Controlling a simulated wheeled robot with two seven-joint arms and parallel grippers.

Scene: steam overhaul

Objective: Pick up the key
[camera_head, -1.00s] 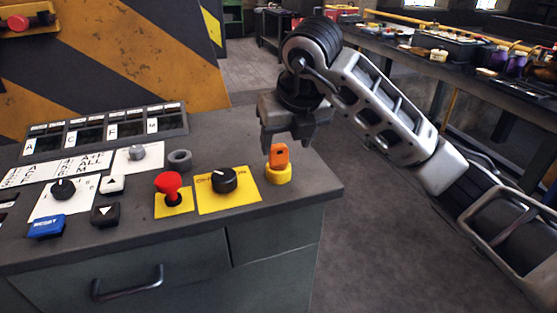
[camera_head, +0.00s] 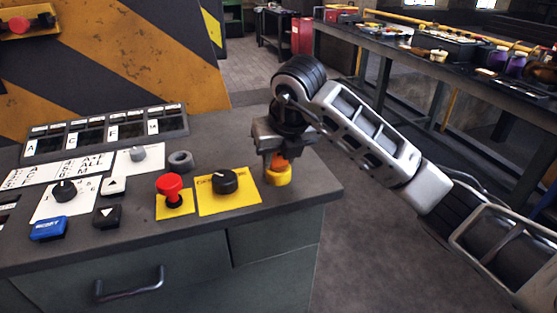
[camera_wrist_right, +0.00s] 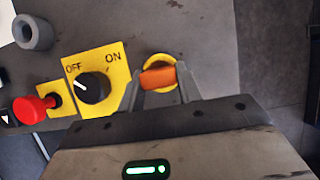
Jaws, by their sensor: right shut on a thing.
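The key has an orange head (camera_head: 280,161) and stands upright in a round yellow base (camera_head: 278,177) at the console's right corner. My right gripper (camera_head: 279,160) has come down over it and is shut on the orange head, which it partly hides in the head view. In the right wrist view the orange key (camera_wrist_right: 158,78) lies between the two fingers, with the yellow ring (camera_wrist_right: 158,62) behind it. I cannot tell whether the key is still seated in the base. My left gripper is not in view.
Left of the key are a black OFF/ON knob (camera_head: 225,181) on a yellow plate, a red button (camera_head: 170,186) and a grey ring (camera_head: 180,161). The console top (camera_head: 240,130) behind them is bare. A workbench (camera_head: 400,60) stands at the back right.

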